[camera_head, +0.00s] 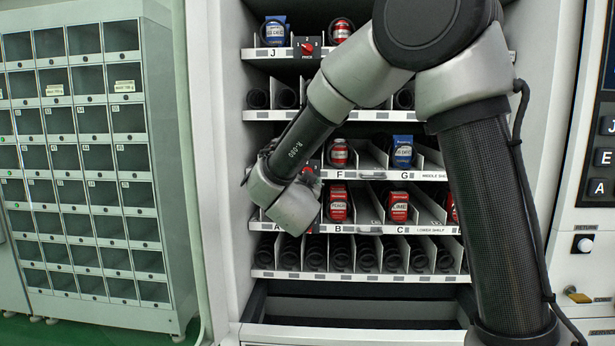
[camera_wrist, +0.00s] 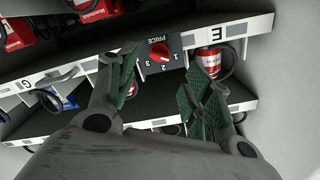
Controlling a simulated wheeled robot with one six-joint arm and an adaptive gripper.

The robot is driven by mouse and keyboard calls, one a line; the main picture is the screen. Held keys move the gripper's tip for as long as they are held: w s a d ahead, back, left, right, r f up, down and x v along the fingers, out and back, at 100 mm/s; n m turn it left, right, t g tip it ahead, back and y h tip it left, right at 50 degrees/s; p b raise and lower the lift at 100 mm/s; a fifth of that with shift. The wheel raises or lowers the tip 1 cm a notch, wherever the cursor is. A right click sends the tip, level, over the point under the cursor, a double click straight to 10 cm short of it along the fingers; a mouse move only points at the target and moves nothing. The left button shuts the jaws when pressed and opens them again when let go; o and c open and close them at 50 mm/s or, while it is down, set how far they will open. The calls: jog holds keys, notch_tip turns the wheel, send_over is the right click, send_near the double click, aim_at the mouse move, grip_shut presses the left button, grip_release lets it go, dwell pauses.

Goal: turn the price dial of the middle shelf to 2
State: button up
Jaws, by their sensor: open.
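The middle shelf's price dial (camera_wrist: 158,52) is a red knob on a dark plate with PRICE and the numbers 1, 2 and 3, seen upside down in the wrist view. I cannot tell which number the knob points to. In the head view a bit of the red dial (camera_head: 313,165) shows above my wrist. My gripper (camera_wrist: 162,72) is open, with one green-padded finger on each side of the dial plate and nothing visibly held. I cannot tell how far the fingertips are from the knob. My arm hides most of my gripper in the head view.
A red-and-white can (camera_wrist: 209,63) is close beside the right finger in the wrist view. In the head view, a blue box (camera_head: 402,151) stands above label G and red boxes (camera_head: 338,202) stand on the lower shelf. An upper dial (camera_head: 307,47) shows on the top shelf.

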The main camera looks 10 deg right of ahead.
jog(key=x, duration=0.7)
jog(key=shift+w+d+r, duration=0.2)
jog(key=shift+w, duration=0.15)
jog(key=c, duration=1)
